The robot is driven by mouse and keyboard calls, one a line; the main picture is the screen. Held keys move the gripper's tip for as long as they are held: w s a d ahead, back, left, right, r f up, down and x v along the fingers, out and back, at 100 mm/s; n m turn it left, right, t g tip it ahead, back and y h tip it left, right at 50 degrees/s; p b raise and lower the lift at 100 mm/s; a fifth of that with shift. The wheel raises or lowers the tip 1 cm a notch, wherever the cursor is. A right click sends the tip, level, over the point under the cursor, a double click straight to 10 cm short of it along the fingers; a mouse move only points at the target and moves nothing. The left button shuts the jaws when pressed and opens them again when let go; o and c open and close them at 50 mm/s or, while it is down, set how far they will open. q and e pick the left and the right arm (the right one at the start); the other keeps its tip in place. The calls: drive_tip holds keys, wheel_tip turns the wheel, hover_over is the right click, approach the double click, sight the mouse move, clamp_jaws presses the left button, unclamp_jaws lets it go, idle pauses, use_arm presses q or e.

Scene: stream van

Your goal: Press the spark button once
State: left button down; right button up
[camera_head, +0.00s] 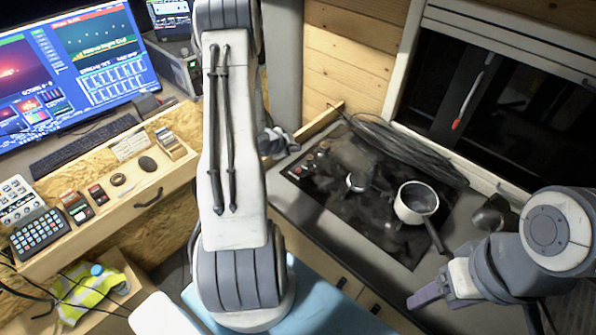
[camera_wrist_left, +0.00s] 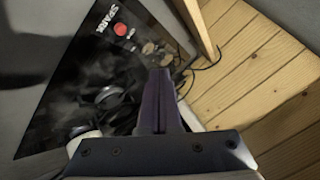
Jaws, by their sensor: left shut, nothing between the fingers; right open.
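The spark button (camera_wrist_left: 122,29) is a red round button beside the white "SPARK" lettering on the black hob panel, in the left wrist view. In the head view it is a small red spot (camera_head: 298,170) near the hob's left corner. My left gripper (camera_wrist_left: 158,72) is shut and empty, its purple fingers apart from the button in the picture. The gap in height cannot be told. In the head view my left gripper (camera_head: 279,141) shows partly behind my own arm. My right gripper (camera_head: 428,297) is at the lower right, away from the button.
A white pot (camera_head: 408,212) with a handle stands on the hob (camera_head: 345,205). Black cables (camera_head: 405,150) lie along its back edge. Several knobs (camera_wrist_left: 150,47) sit close to the button. A wooden wall (camera_wrist_left: 250,75) rises beside the counter. A desk (camera_head: 130,205) with a keyboard is at left.

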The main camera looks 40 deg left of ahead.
use_arm(q)
drive_tip(key=b, duration=0.4)
hover_over(298, 170)
drive_tip(key=s, duration=0.1)
wheel_tip(298, 170, down, 6)
drive_tip(key=shift+a+f, duration=0.15)
drive_tip(key=shift+f, duration=0.1)
drive_tip(key=shift+f+b, duration=0.45)
drive_tip(key=shift+b, duration=0.15)
idle(0.9)
drive_tip(key=shift+f+b, duration=0.35)
drive_tip(key=shift+b, duration=0.05)
drive_tip(key=shift+f+b, duration=0.45)
drive_tip(key=shift+b, duration=0.05)
idle(0.5)
drive_tip(key=shift+r, duration=0.1)
drive_tip(key=shift+r+p, duration=0.65)
drive_tip(key=shift+r, duration=0.1)
